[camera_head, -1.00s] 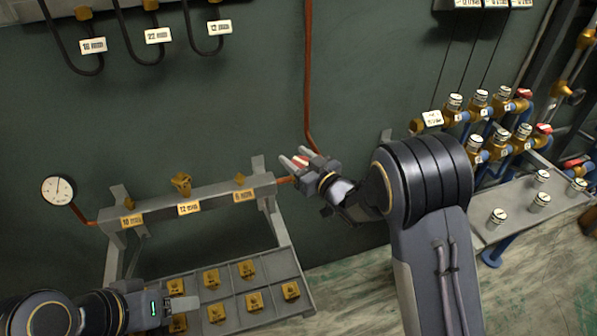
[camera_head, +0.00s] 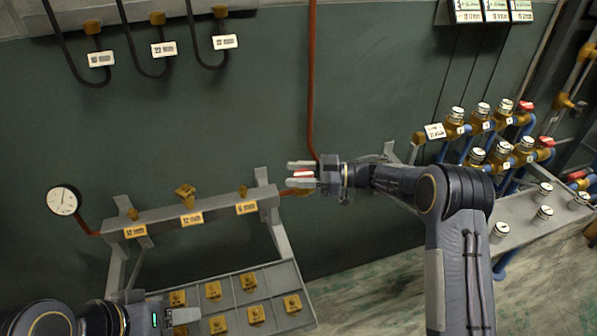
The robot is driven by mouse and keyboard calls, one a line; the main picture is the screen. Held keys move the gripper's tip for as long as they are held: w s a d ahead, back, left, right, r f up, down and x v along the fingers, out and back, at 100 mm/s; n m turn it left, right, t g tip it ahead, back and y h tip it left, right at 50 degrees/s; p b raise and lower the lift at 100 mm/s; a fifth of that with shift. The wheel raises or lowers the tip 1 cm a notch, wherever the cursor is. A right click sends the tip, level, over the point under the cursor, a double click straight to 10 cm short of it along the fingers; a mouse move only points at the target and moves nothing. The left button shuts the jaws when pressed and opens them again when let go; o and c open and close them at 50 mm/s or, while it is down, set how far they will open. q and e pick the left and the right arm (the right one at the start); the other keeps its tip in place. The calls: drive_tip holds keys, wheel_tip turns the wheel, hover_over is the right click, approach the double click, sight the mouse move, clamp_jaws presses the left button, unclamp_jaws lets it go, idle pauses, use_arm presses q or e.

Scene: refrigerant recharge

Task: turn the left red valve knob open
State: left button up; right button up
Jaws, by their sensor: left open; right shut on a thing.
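A red knob (camera_head: 302,174) shows between the fingers of my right gripper (camera_head: 300,175), in front of the dark green wall near the orange-brown pipe. The gripper is shut on it from the right, and its fingers point left. The knob's base and stem are hidden, so I cannot tell how far it is turned. My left gripper (camera_head: 184,316) is open at the lower left, over the front left part of the compartment tray. It is well apart from the red knob.
A grey bar (camera_head: 165,219) with brass fittings and size labels runs left of the knob. A gauge (camera_head: 64,200) hangs at the left. The grey tray (camera_head: 290,283) holds several brass pieces. More valves with red knobs (camera_head: 526,106) stand at the right, beyond my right arm.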

drive_tip(key=shift+f+n+g, duration=0.1)
drive_tip(key=shift+n+g, duration=0.6)
drive_tip(key=shift+g, duration=0.4)
drive_tip(key=shift+s+g, duration=0.1)
drive_tip(key=shift+g, duration=0.3)
drive_tip(key=o, duration=1)
drive_tip(key=d, duration=0.5)
drive_tip(key=w+d+b, duration=0.1)
drive_tip(key=d, duration=0.1)
drive_tip(key=shift+d, duration=0.35)
